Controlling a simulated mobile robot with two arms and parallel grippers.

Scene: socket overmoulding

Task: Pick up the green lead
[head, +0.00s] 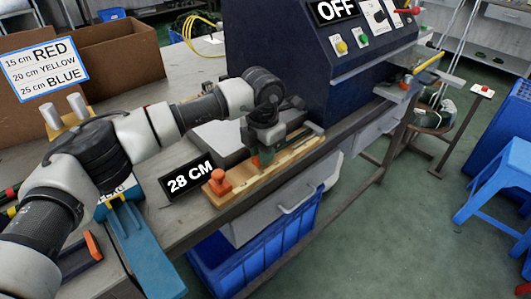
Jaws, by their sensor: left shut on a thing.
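My left gripper (266,155) is over the wooden board (228,192) along the bench's front edge. It is shut, and a small dark green piece, which looks like part of the green lead (266,158), shows at its fingertips. The rest of the lead is hidden or too small to make out. The board has an orange clamp (219,182) at its near end. A black "28 CM" sign (190,181) stands beside the board. My right gripper is not in view.
The dark blue machine (285,60), marked OFF, stands behind the board. Cardboard boxes (118,55) with a length sign (44,70) are at the back left. A blue crate (245,256) is below the bench. Blue stools (500,185) stand on the right.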

